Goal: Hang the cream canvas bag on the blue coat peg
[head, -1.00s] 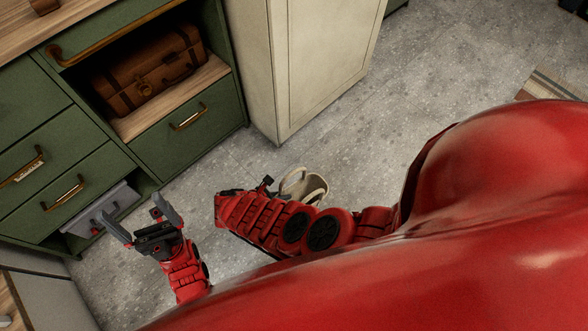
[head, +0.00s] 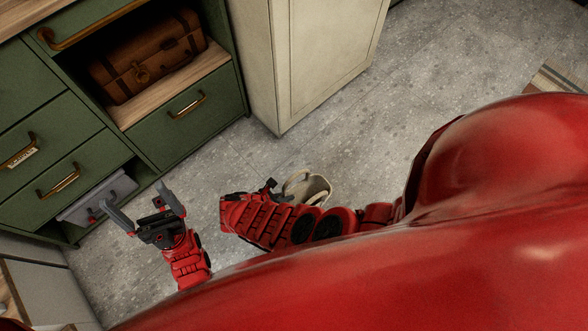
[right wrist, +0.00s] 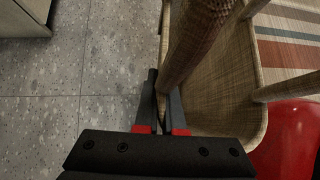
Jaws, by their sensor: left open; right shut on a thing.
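The cream canvas bag (head: 316,190) shows in the head view beside my right forearm, above the grey floor, with part of it hidden behind the arm. In the right wrist view the bag (right wrist: 230,95) fills the right of centre, and its thick rope-like handle (right wrist: 195,35) runs down to the fingertips. My right gripper (right wrist: 160,105) is shut on the bag's handle. Its fingers are largely hidden in the head view. My left gripper (head: 140,203) is open and empty, at the lower left of the head view. The blue coat peg is not in view.
Green drawers (head: 190,125) with brass handles stand at the left, with a brown suitcase (head: 148,65) in an open niche. A grey case (head: 98,195) sits in a low opening. A cream cabinet (head: 305,60) stands at the top. A striped rug (head: 560,80) lies right. Floor between is clear.

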